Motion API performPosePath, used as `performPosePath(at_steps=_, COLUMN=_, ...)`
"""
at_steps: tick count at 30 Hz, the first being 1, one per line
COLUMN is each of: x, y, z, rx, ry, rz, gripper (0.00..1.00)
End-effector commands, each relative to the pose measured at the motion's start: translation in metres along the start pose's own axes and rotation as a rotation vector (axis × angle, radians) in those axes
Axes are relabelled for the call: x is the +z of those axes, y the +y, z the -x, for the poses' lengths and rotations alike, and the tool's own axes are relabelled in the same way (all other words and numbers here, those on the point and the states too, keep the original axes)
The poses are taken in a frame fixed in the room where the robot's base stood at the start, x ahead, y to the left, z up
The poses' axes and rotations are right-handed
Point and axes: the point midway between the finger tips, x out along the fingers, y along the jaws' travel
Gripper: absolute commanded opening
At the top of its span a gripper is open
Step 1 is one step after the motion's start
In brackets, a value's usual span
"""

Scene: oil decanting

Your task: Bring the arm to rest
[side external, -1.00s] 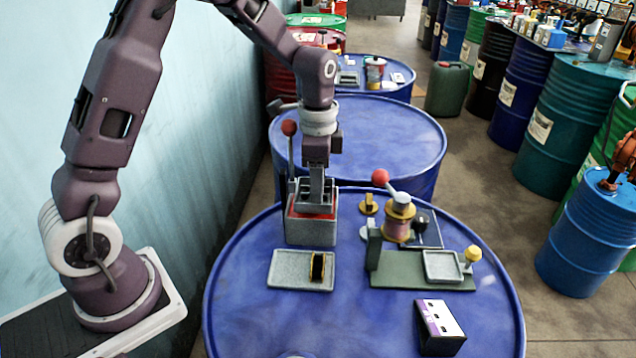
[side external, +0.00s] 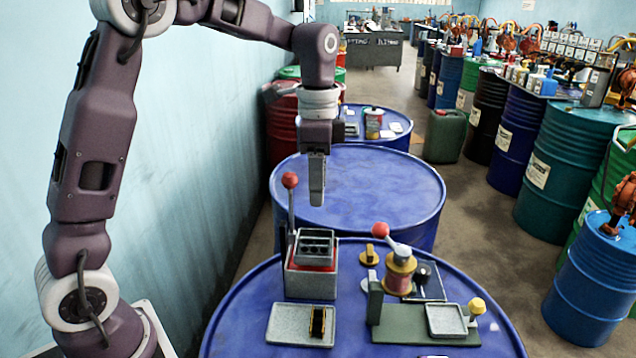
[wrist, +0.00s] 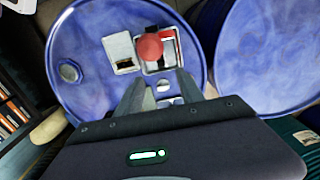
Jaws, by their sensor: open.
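My gripper (side external: 317,200) hangs fingers down and empty above the near blue drum, clear of the grey box (side external: 311,270). The box has a slotted grey top, a red layer and a lever with a red knob (side external: 290,180) at its left. In the wrist view my gripper (wrist: 163,85) shows two separate fingers. Past them, the red knob (wrist: 149,47) partly covers the box. A grey tray (side external: 285,324) holding a small dark and yellow piece (side external: 317,322) lies in front of the box.
The near blue drum (side external: 240,320) also carries a brass-coloured spool device with a red-knobbed lever (side external: 399,270) and a green plate with a small tray (side external: 446,320). A bare-topped blue drum (side external: 385,185) stands behind. A wall is at left; more drums line the right.

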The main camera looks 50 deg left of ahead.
Motion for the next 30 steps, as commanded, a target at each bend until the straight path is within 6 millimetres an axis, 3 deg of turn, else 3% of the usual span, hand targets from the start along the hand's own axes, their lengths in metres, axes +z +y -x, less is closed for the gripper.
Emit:
performPosePath(at_steps=6, x=0.000, y=0.001, z=0.001, rx=-0.001, ry=0.003, rz=0.004, gripper=0.45)
performPosePath(at_steps=8, x=0.000, y=0.010, z=0.009, rx=-0.009, ry=0.024, rz=0.034, gripper=0.45)
performPosePath(at_steps=11, x=0.008, y=0.052, z=0.038, rx=-0.040, ry=0.111, rz=0.178, gripper=0.45)
performPosePath(at_steps=15, x=0.062, y=0.122, z=0.065, rx=-0.123, ry=0.245, rz=0.431, gripper=0.45)
performPosePath(at_steps=18, x=0.100, y=0.162, z=0.060, rx=-0.166, ry=0.338, rz=0.580, gripper=0.45)
performPosePath(at_steps=21, x=0.125, y=0.186, z=0.047, rx=-0.188, ry=0.413, rz=0.689, gripper=0.45)
performPosePath(at_steps=24, x=0.138, y=0.199, z=0.036, rx=-0.194, ry=0.456, rz=0.750, gripper=0.45)
performPosePath(at_steps=30, x=0.142, y=0.202, z=0.033, rx=-0.195, ry=0.467, rz=0.772, gripper=0.45)
